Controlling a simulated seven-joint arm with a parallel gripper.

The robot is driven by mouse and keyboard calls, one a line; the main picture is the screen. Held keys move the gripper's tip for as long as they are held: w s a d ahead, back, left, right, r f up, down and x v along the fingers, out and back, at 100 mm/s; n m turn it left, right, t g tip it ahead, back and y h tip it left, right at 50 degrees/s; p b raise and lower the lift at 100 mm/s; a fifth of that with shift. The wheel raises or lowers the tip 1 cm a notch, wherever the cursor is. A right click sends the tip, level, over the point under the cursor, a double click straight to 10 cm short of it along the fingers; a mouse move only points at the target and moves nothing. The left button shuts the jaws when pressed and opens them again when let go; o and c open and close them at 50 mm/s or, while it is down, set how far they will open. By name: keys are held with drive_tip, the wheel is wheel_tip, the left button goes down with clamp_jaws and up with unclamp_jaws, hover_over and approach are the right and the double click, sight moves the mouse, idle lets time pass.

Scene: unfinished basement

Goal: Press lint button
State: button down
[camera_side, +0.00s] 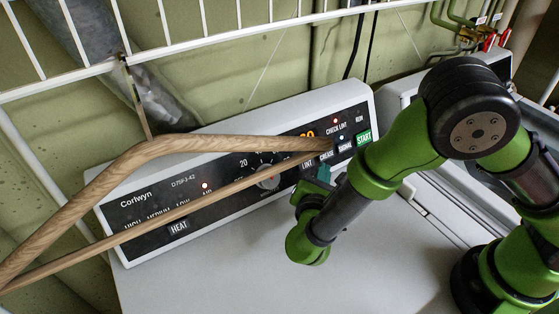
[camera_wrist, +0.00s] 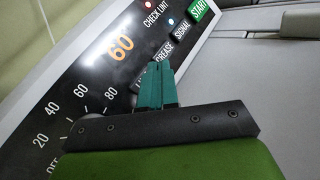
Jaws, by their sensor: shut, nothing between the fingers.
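The dryer control panel (camera_side: 225,205) is a black, tilted strip in a white housing, and it also shows in the wrist view (camera_wrist: 75,95). The lint button (camera_side: 307,163) is a small dark key with white letters, left of the CREASE key. In the wrist view only part of the lint button (camera_wrist: 139,78) shows, with the rest behind my fingers. My gripper (camera_side: 324,172) has teal fingers, shut together and empty, just below the lint and crease keys. In the wrist view my gripper (camera_wrist: 156,68) overlaps the lint button's right side. I cannot tell whether it touches.
The CREASE (camera_side: 326,155), SIGNAL (camera_side: 345,148) and green START (camera_side: 364,138) keys sit close by on the right. A dial (camera_side: 268,180) lies to the left. A wooden hanger (camera_side: 150,150) crosses in front of the panel in the side view. The white dryer top (camera_side: 220,275) is clear.

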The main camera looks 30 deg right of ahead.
sight(313, 160)
drive_tip(key=shift+w+f, duration=0.35)
drive_tip(key=shift+w, duration=0.35)
drive_tip(key=shift+w+f, duration=0.35)
drive_tip(key=shift+w, duration=0.35)
idle(1.0)
drive_tip(key=shift+w+f, duration=0.15)
drive_tip(key=shift+w, duration=0.2)
drive_tip(key=shift+w+f, duration=0.2)
drive_tip(key=shift+w, duration=0.25)
idle(0.6)
drive_tip(key=shift+s, duration=0.1)
drive_tip(key=shift+s+r, duration=0.4)
drive_tip(key=shift+s, duration=0.35)
drive_tip(key=shift+s+r, duration=0.35)
drive_tip(key=shift+s, duration=0.4)
drive_tip(key=shift+s+r, duration=0.4)
drive_tip(key=shift+s, duration=0.35)
drive_tip(key=shift+s+r, duration=0.35)
drive_tip(key=shift+s, duration=0.4)
